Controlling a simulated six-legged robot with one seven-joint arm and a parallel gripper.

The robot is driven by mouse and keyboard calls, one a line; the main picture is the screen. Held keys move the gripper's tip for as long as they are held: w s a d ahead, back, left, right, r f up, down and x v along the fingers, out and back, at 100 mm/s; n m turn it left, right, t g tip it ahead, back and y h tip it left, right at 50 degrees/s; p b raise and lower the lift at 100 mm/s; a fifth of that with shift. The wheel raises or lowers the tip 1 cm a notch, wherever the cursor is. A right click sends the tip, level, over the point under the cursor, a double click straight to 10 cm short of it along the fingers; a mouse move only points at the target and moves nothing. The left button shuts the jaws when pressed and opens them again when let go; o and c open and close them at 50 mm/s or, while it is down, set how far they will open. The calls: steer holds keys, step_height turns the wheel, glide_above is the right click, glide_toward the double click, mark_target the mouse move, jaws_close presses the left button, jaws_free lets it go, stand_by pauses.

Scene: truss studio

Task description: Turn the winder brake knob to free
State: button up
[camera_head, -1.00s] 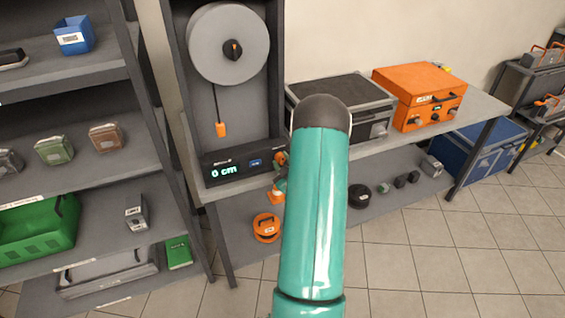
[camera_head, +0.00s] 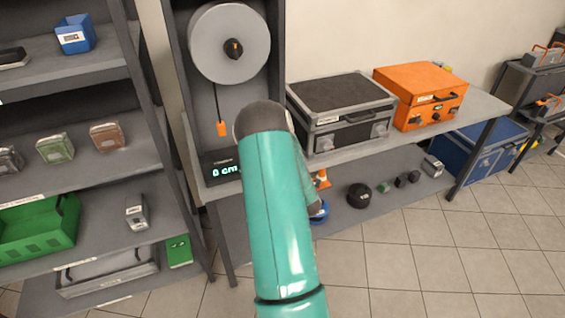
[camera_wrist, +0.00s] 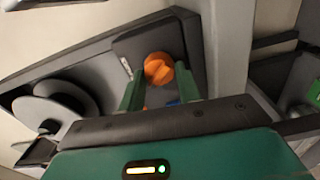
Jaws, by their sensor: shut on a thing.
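The winder brake knob (camera_wrist: 158,68) is an orange knob on a dark panel in the wrist view. My gripper (camera_wrist: 159,84) has its two green fingers on either side of the knob, shut on it. The knob's marked position cannot be read. In the head view my teal arm hides the gripper and the knob. The winder's grey reel (camera_head: 228,42) stands above, with an orange tag (camera_head: 221,129) hanging on a cord. The display (camera_head: 226,172) below reads 0 cm and is partly covered by my arm.
A grey case (camera_head: 340,105) and an orange case (camera_head: 420,92) stand on the bench to the right. A black round thing (camera_head: 359,195) and several small items lie on the shelf below. A shelf rack with a green bin (camera_head: 38,228) stands at left.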

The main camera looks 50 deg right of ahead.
steer(key=shift+n, duration=0.5)
steer(key=o, duration=0.9)
steer(key=shift+s, duration=0.1)
steer(key=shift+o, duration=0.2)
